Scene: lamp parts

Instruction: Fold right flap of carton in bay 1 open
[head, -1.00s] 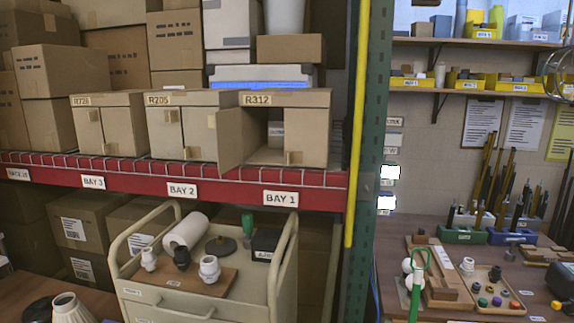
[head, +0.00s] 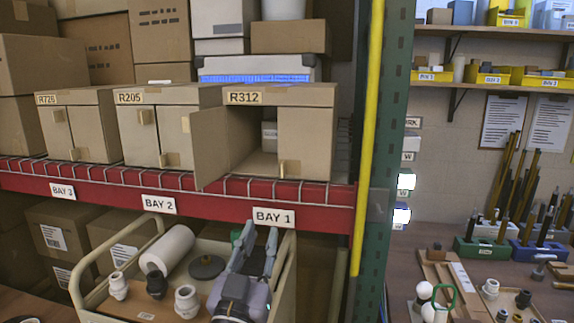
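The carton labelled R312 (head: 258,98) stands on the shelf above the BAY 1 sign (head: 273,217). Its left flap (head: 225,143) is swung outward and shows part of the inside, with a small grey box (head: 269,136) within. Its right flap (head: 305,140) is closed across the right half of the front, with a tan tab (head: 283,168) near its lower left edge. My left gripper (head: 259,233) points upward below the shelf, in front of the cart, with its two fingers apart and nothing between them. It is clear of the carton. My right gripper is not in view.
Closed cartons R205 (head: 140,135) and R726 (head: 68,127) stand to the left. A red shelf beam (head: 110,190) with wire mesh runs below them. A yellow pole (head: 370,130) and green post (head: 391,130) stand right of R312. The cart holds a white roll (head: 170,247).

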